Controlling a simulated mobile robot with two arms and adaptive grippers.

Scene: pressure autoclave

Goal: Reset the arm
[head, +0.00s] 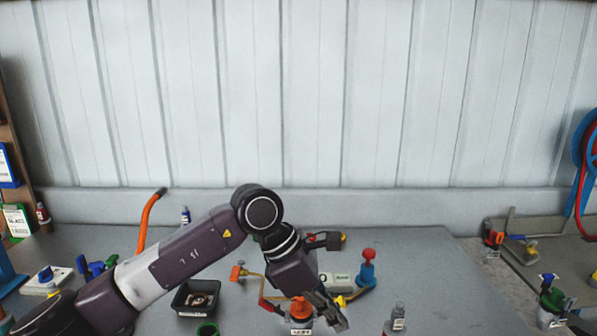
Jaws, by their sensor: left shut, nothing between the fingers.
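My left arm comes in from the left, bends at a dark elbow joint and points down to the right over the grey table (420,260). My left gripper (332,314) hangs low over the front middle of the table. It is shut and empty. An orange-topped piece with a white label (300,309) is just left of the fingers; I cannot tell whether they touch. My right gripper is not in view.
A red-knobbed blue fitting (368,270) and a grey-capped bottle (397,319) stand right of the gripper. A black tray (182,309) and an orange curved handle (146,217) are left. The table's right side is clear.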

